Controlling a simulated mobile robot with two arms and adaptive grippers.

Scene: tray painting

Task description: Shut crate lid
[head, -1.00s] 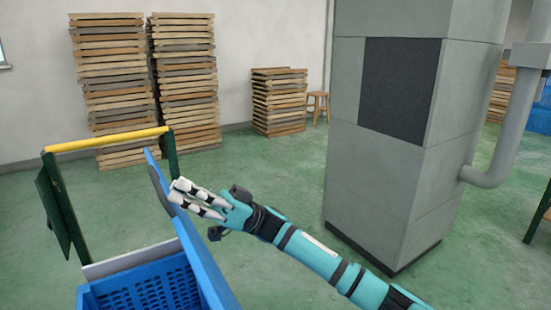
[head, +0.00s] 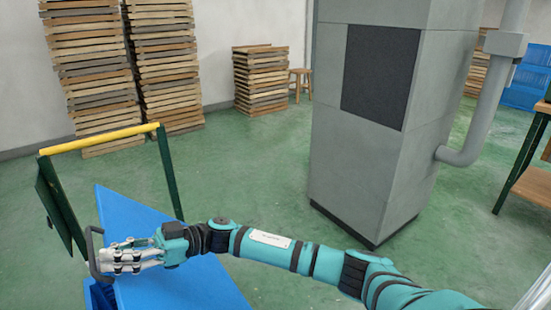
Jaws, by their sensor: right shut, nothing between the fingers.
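The blue crate lid (head: 130,207) slopes over the blue crate at the lower left, covering most of its opening. A strip of the crate (head: 97,297) shows below the lid's left edge. A dark handle (head: 91,250) is at that edge. My right gripper (head: 108,262) is shut with nothing between its fingers. It is over the lid, its fingertips close beside the handle; I cannot tell whether they touch it. My arm hides part of the lid. My left gripper is not in view.
A cart frame with a yellow bar (head: 98,139) and dark green posts stands behind the crate. A grey column (head: 365,170) stands right of centre. Stacks of wooden trays (head: 85,75) line the back wall. Green floor between them is clear.

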